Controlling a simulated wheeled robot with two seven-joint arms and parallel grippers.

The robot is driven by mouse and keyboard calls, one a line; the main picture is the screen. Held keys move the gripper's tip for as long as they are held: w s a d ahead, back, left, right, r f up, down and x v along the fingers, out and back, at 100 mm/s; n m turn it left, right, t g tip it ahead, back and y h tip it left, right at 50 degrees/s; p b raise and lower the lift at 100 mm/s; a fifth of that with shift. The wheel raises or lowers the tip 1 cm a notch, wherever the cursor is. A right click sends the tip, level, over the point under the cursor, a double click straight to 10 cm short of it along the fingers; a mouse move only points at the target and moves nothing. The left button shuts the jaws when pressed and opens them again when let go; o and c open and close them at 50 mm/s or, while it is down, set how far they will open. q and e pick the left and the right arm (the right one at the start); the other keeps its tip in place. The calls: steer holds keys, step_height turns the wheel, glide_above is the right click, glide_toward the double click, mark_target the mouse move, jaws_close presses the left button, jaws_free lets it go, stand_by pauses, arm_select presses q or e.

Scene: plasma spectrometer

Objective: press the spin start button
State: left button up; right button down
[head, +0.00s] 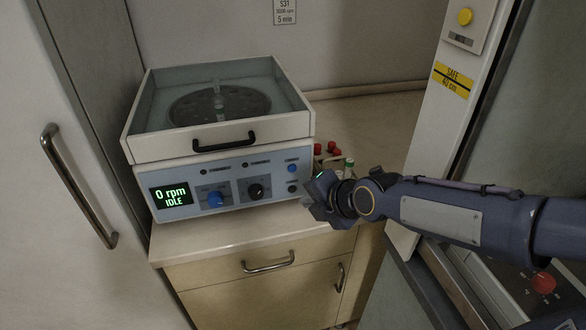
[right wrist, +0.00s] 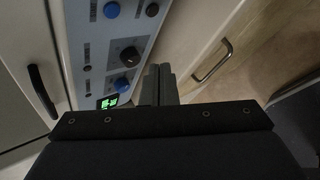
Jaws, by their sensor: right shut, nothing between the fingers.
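The centrifuge (head: 225,150) stands on the counter with its lid down. Its green display (head: 171,196) reads "0 rpm IDLE". At the right end of its blue-grey panel are a blue button (head: 292,168) and a smaller dark button (head: 292,188); their labels are too small to read. In the right wrist view the blue button (right wrist: 111,10) and dark button (right wrist: 152,10) show at the top. My right gripper (head: 314,198) is shut and empty, just right of the panel's right end. Its fingers (right wrist: 158,84) show together in the right wrist view. My left gripper is out of view.
A blue knob (head: 215,198) and a black knob (head: 256,190) are on the panel. Red-capped vials (head: 332,148) stand behind my right gripper. A white fume-hood-like frame (head: 440,110) with a yellow "SAFE" label rises at right. A cabinet door handle (head: 78,185) is at left.

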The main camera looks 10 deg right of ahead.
mark_target(292, 168)
steer(key=w, duration=0.8)
steer(key=shift+w+a+p, duration=0.15)
steer(key=shift+p, duration=0.25)
steer(key=shift+w, duration=0.1)
stand_by(1.5)
steer(key=shift+w, duration=0.3)
